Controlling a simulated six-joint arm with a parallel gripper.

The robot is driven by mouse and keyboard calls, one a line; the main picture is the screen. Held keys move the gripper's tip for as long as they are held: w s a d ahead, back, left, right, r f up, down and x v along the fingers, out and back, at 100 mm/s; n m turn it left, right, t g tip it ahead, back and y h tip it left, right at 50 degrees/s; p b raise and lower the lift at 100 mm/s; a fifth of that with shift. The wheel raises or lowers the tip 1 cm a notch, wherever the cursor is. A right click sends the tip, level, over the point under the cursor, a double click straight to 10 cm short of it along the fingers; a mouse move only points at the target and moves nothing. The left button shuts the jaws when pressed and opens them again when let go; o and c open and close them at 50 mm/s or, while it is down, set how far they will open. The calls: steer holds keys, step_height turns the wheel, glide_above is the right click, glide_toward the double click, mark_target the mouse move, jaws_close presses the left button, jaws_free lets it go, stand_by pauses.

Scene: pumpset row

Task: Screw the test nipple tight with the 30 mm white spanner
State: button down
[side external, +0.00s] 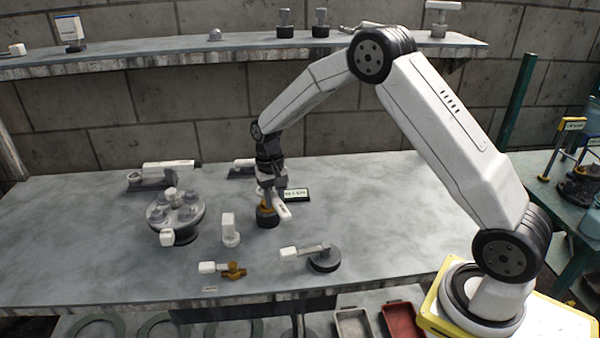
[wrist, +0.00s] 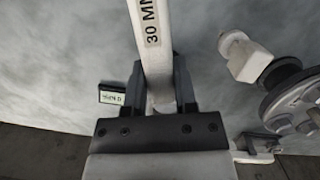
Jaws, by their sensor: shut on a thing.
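The white spanner (wrist: 151,40), marked "30 MM", is clamped between the fingers of my gripper (wrist: 160,82) in the wrist view. In the side view my gripper (side external: 270,185) points down, with part of the white spanner (side external: 284,212) showing just below it. A brass-coloured fitting (side external: 266,206), perhaps the test nipple, sits on a dark round base (side external: 267,219) directly beneath. The spanner's end is close to this fitting; I cannot tell whether it is seated around it. The spanner's working end is out of the wrist view.
A round bolted flange (side external: 177,215) and a white-capped post (side external: 230,230) stand to the left. A brass valve (side external: 234,271) and a grey disc with a handle (side external: 322,259) are near the front edge. The right bench surface is clear.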

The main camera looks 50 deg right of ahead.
steer(key=shift+r, duration=0.8)
steer(key=shift+s+d+f, duration=0.15)
steer(key=shift+s+d, duration=0.1)
steer(key=shift+d, duration=0.25)
steer(key=s+d+f+m+t, duration=0.1)
steer(key=s+d+f+m, duration=0.2)
steer(key=s+d+m, duration=0.45)
steer(key=m, duration=0.4)
glide_above(362, 234)
steer(key=f, duration=0.2)
steer(key=shift+r+t+h, duration=0.15)
steer(key=shift+t+h, duration=0.25)
steer(key=shift+f, duration=3.1)
